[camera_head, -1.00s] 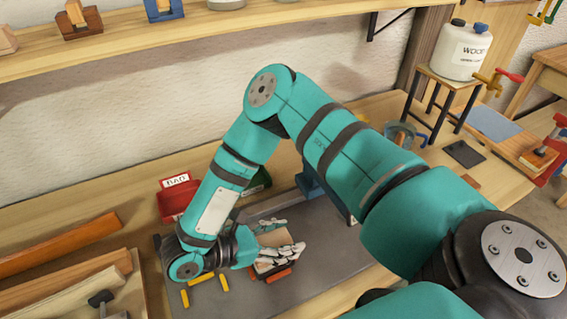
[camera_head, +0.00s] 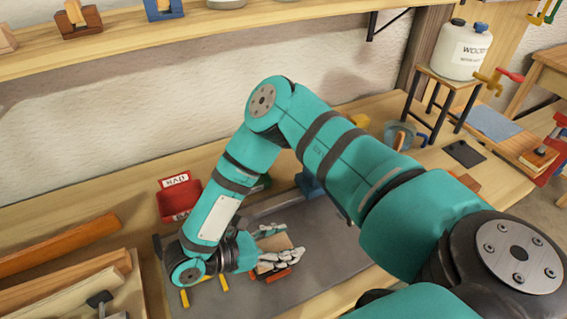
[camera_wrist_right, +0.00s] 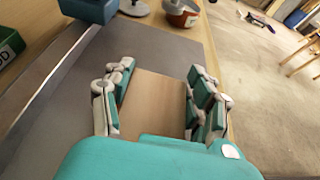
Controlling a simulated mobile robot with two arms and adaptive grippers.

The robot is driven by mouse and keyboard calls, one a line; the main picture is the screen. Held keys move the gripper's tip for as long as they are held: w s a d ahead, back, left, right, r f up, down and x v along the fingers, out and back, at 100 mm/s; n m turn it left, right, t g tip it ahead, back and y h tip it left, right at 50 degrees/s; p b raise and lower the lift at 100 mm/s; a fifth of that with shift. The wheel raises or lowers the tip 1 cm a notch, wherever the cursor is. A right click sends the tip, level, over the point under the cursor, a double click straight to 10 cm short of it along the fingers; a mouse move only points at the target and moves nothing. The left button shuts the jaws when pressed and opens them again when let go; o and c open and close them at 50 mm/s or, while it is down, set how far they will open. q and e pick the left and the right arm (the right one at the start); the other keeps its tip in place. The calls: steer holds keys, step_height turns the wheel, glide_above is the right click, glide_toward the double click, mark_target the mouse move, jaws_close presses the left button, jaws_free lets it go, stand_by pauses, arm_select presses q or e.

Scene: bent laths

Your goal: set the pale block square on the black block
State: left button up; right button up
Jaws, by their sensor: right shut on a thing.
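My right gripper (camera_head: 280,250) is shut on the pale block (camera_head: 277,241), low over the grey mat on the bench. In the right wrist view the pale block (camera_wrist_right: 150,103) sits between both fingers of the gripper (camera_wrist_right: 160,95), with its broad wooden face showing. I cannot make out the black block for certain. A flat dark piece (camera_head: 463,153) lies on the bench at the right, apart from the gripper. What lies right under the pale block is mostly hidden. My left gripper is not in view.
An orange-red piece (camera_head: 278,275) shows just below the gripper, and yellow strips (camera_head: 223,283) lie left of it. A red bin (camera_head: 179,200) stands behind. Wooden laths (camera_head: 65,275) lie at the left. The grey mat (camera_head: 330,240) is clear right of the gripper.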

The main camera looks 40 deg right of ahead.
steer(key=shift+f, duration=0.2)
steer(key=o, duration=1.3)
steer(key=shift+c, duration=0.2)
steer(key=v, duration=1.2)
